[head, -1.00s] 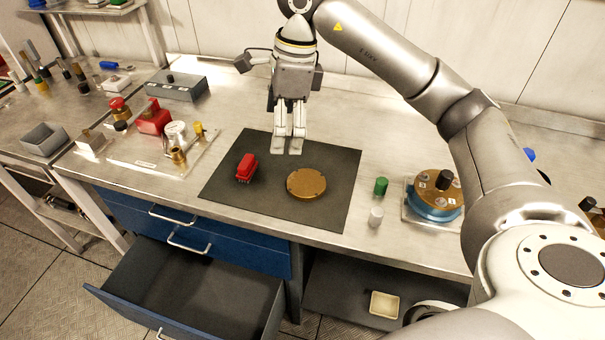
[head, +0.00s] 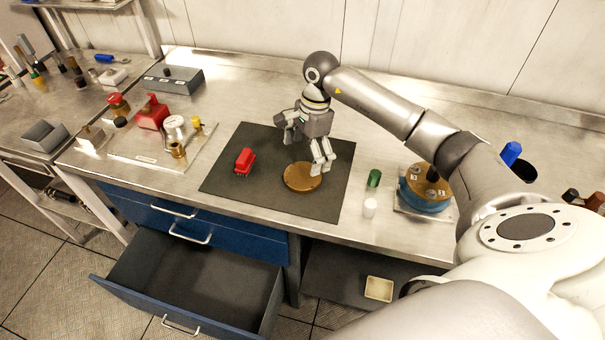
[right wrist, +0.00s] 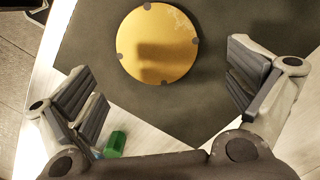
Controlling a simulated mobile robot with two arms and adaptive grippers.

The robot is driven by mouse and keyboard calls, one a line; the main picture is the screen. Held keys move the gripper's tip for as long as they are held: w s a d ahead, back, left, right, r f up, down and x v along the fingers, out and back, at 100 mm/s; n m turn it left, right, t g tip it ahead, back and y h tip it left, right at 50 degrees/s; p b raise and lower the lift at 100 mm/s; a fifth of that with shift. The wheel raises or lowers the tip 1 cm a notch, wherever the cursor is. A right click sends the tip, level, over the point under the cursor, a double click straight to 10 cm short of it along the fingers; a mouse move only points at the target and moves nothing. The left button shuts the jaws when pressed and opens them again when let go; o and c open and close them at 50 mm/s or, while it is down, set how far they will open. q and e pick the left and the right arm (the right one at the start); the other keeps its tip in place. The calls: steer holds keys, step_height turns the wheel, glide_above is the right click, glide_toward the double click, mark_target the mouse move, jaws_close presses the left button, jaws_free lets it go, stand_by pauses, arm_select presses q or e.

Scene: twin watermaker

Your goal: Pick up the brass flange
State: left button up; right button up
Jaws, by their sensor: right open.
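The brass flange (head: 300,177) is a flat round disc lying on the dark mat (head: 222,184) on the bench. In the right wrist view the flange (right wrist: 157,44) has small dark notches on its rim and a shadow across it. My right gripper (head: 321,166) is open and empty, pointing down above the flange's right edge in the head view. In the right wrist view its fingers (right wrist: 160,92) are spread wide, with the flange beyond them toward the top. No contact shows. My left gripper is not in view.
A red brush-like block (head: 245,160) lies on the mat left of the flange. A green cylinder (head: 374,178) and a white cylinder (head: 370,207) stand to the right, near a blue-and-brass unit (head: 427,196). An open drawer (head: 190,275) juts out below the bench.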

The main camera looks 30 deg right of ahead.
mark_target(302, 174)
steer(key=f+p, duration=0.1)
steer(key=f, duration=0.1)
steer(key=a+f+p, duration=0.1)
steer(key=f+p, duration=0.1)
steer(key=f, duration=0.1)
steer(key=shift+s, duration=0.2)
steer(key=shift+f, duration=0.25)
steer(key=shift+c, duration=0.4)
steer(key=c, duration=1.4)
steer(key=shift+w+r, duration=0.1)
steer(key=c, duration=0.4)
steer(key=shift+r, duration=0.1)
